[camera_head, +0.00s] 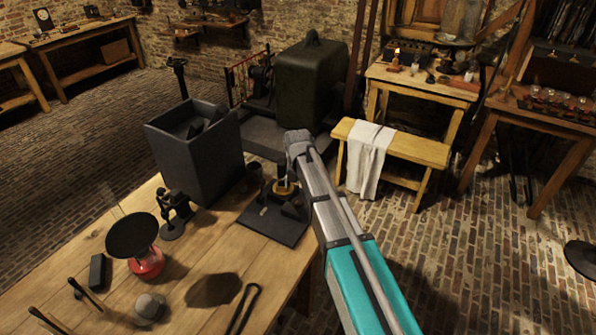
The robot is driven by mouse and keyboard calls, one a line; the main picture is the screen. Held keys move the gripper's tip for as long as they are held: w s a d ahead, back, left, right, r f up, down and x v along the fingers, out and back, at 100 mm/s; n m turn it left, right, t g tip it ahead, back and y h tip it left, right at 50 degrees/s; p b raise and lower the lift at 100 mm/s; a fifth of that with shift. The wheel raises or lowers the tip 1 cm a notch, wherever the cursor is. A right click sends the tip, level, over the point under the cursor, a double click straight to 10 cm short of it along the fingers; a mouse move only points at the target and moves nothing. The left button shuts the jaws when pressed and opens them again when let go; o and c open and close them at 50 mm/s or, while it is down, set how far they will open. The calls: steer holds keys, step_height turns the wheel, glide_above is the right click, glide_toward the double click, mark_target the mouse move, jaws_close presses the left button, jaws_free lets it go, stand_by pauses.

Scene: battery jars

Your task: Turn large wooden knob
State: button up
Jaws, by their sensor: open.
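A dark flat board (262,226) lies at the far right corner of the wooden table. A small round yellow-brown piece (285,188), which looks like a wooden knob, stands on a dark mount there. My teal and grey arm reaches up from the lower right and ends in a grey joint above and behind the board. My gripper (294,204) is dark and mostly hidden behind the arm, close to the round piece. It is open. I cannot tell whether its fingers touch anything.
A tall dark open box (196,152) stands left of the board. A black-topped red burner (134,240), a dark clamp stand (174,217) and a grey lump (149,309) are on the wooden table (215,260). A bench with white cloth (369,155) stands beyond.

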mark_target(299, 201)
steer(key=shift+r+p, duration=2.35)
steer(key=shift+r, duration=0.3)
steer(key=shift+d, duration=0.15)
steer(key=s+d+m, duration=2)
steer(key=d+m, duration=0.1)
steer(key=m, duration=1)
steer(key=shift+d, duration=0.2)
steer(key=shift+s, duration=0.1)
steer(key=shift+c, duration=0.2)
